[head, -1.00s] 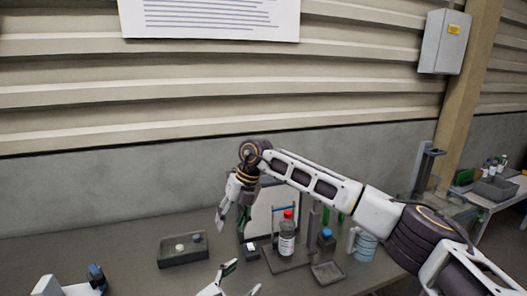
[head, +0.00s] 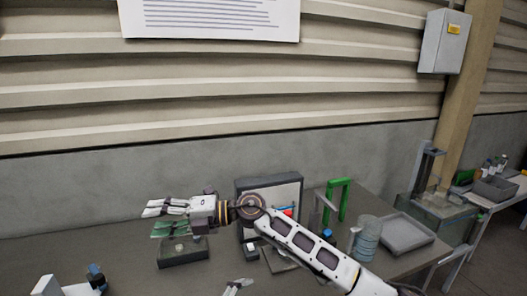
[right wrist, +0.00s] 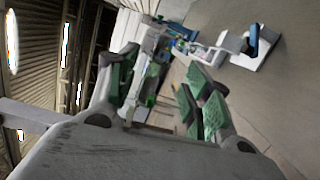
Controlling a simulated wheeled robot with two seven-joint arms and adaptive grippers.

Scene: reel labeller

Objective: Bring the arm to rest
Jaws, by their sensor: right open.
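My right gripper (head: 160,218) is open and empty in the head view. Its fingers point left above a dark block (head: 184,257) on the bench. In the right wrist view, its green-padded fingers (right wrist: 162,95) stand apart with nothing between them. The right arm reaches in from the bottom right, low over the bench, and partly hides the bottle and stand behind it. A small part of what looks like my left gripper (head: 238,286) shows at the bottom edge; its opening cannot be made out.
A green frame (head: 343,185), a stack of pale discs (head: 367,240) and a grey tray (head: 406,233) stand right of the arm. A white device with a blue part (head: 96,274) is at the lower left. The bench's left back is clear.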

